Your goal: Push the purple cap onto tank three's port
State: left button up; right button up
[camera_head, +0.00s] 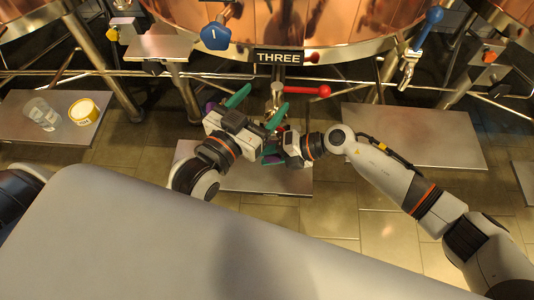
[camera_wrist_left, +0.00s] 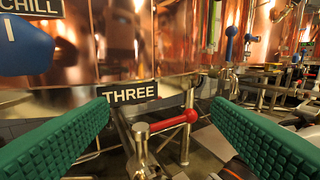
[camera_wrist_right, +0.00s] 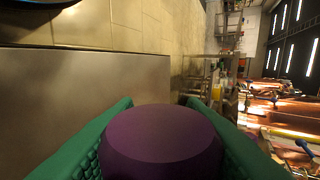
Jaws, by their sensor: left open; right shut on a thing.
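My right gripper (camera_head: 272,150) is shut on the purple cap (camera_wrist_right: 160,142), which fills the space between its green fingers in the right wrist view. In the head view this gripper is low, below tank three's THREE sign (camera_head: 279,57), and the arms partly hide the cap. My left gripper (camera_head: 258,106) is open and empty, its green fingers spread toward the tank. Tank three's metal port fitting (camera_head: 275,93) hangs under the sign beside a red-handled valve (camera_head: 319,91). In the left wrist view the fitting (camera_wrist_left: 142,152) shows between the fingers, apart from them.
A grey platform (camera_head: 235,181) lies beneath both grippers. A left platform (camera_head: 28,133) holds clear glasses (camera_head: 41,114) and a yellow-rimmed tub (camera_head: 83,111). A blue knob (camera_head: 215,37) and a blue-handled tap (camera_head: 428,28) flank tank three. A bare platform (camera_head: 420,138) stands right.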

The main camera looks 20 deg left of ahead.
jog(key=shift+w, duration=0.2)
pick_arm(q)
jog(key=shift+w+d+r+t+h, duration=0.15)
jog(key=shift+r+t, duration=0.1)
jog(key=shift+r, duration=0.2)
jog(key=shift+w+r+t+h, duration=0.15)
jog(key=shift+r+t, duration=0.1)
jog(key=shift+r, duration=0.15)
pick_arm(e)
jog(key=shift+a, duration=0.1)
pick_arm(q)
jog(key=shift+s+d+r+t+b, duration=0.1)
jog(key=shift+s+r+t+b, duration=0.1)
jog(key=shift+r+t, duration=0.15)
jog(key=shift+s+r+t+b, duration=0.1)
jog(key=shift+r+t+b, duration=0.1)
jog(key=shift+r+t, duration=0.1)
pick_arm(e)
jog(key=shift+w+a, duration=0.1)
jog(key=shift+w, duration=0.35)
pick_arm(q)
jog(key=shift+r, duration=0.1)
